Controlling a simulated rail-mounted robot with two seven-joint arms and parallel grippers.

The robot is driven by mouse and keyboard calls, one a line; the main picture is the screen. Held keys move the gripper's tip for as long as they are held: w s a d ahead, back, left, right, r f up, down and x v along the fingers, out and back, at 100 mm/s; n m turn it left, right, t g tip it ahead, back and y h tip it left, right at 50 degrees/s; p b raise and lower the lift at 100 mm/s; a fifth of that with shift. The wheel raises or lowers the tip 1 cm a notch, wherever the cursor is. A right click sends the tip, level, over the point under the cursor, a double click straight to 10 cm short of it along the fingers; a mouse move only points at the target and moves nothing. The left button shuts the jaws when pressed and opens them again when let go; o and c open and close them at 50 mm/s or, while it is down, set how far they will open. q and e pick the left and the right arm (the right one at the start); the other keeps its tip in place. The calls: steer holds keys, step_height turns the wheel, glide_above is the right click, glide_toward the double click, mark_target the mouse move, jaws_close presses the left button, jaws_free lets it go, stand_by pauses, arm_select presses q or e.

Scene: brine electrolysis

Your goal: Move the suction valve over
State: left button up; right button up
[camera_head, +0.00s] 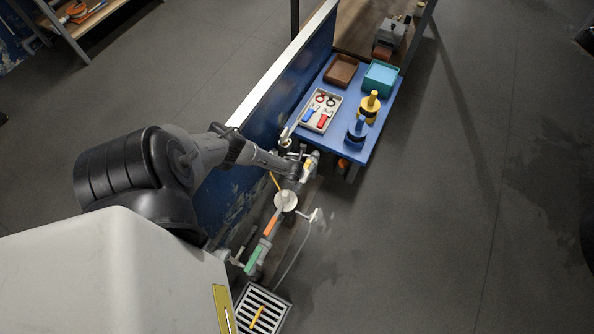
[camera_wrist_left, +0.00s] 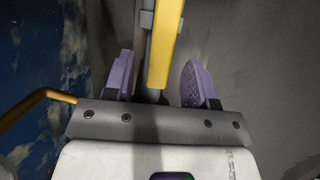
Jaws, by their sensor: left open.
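My left arm reaches over the pipework beside the blue wall panel. In the head view my left gripper (camera_head: 304,166) is at the upper end of the pipe run, and its fingers are hard to make out. In the left wrist view the gripper (camera_wrist_left: 158,78) is open, with two purple finger pads apart. A yellow bar (camera_wrist_left: 166,40), possibly a valve handle, lies lengthwise between them, with space on its right side. A thin bent yellow rod (camera_wrist_left: 30,105) is to the left. I cannot tell which part is the suction valve. My right gripper is not in view.
A blue table (camera_head: 352,150) holds a grey tray (camera_head: 320,126) of small tools, a brown bin (camera_head: 341,70), a teal bin (camera_head: 381,76), and yellow (camera_head: 369,106) and blue (camera_head: 357,131) fittings. A floor drain grate (camera_head: 262,311) is below. The floor at right is free.

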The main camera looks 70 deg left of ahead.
arm_select(q)
steer(key=p+v, duration=0.8)
steer(key=v, duration=0.5)
steer(key=shift+s, duration=0.1)
